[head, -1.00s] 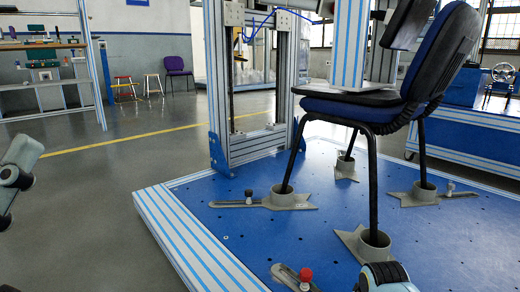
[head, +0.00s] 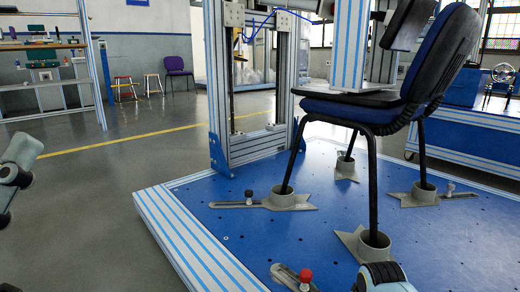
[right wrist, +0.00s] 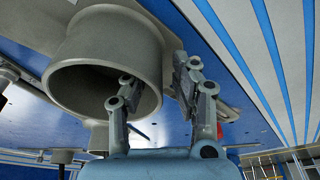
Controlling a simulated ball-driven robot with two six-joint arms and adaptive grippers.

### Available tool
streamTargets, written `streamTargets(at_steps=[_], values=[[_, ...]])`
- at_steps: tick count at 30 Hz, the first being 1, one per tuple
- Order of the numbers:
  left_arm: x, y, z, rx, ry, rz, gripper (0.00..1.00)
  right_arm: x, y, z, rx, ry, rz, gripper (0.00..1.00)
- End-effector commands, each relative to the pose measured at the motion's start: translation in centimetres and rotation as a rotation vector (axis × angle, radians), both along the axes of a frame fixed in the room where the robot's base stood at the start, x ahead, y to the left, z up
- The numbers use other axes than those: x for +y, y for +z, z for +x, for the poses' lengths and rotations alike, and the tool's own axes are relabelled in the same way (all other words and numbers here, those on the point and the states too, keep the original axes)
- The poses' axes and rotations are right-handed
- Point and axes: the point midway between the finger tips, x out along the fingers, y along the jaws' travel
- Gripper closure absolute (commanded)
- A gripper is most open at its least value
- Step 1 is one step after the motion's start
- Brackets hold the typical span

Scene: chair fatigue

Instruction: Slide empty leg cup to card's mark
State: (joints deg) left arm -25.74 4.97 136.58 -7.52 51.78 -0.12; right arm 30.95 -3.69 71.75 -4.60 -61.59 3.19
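In the right wrist view a grey leg cup (right wrist: 75,75) fills the upper left, its round mouth facing the camera with no leg visible in it. My right gripper (right wrist: 156,75) is open at its rim, one finger in front of the mouth and the other beside the outer wall. I cannot tell if either finger touches. In the head view only part of my right arm shows at the bottom, beside a slotted grey plate (head: 284,275) with a red knob (head: 305,275). My left gripper (head: 14,172) is partly cut off at the left edge. No card is visible.
A blue chair (head: 350,110) stands with its legs in grey cups, including the left one (head: 281,199) and front one (head: 350,240), on a blue platform (head: 230,235). A metal frame (head: 221,120) rises behind. The floor at left is clear.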

Motion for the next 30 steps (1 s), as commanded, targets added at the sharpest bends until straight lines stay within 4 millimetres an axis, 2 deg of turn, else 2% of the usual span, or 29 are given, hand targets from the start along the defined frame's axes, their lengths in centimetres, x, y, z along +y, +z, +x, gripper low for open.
streamTargets(at_steps=[24,30], values=[[0.0,7.1,-0.7,-0.083,0.0,0.0,0.39,0.0,5.8,0.2,-0.004,0.0,0.0,0.73],[0.0,7.6,-0.8,-0.088,0.0,0.0,0.39,0.0,6.0,0.0,-0.001,0.0,0.0,0.73]])
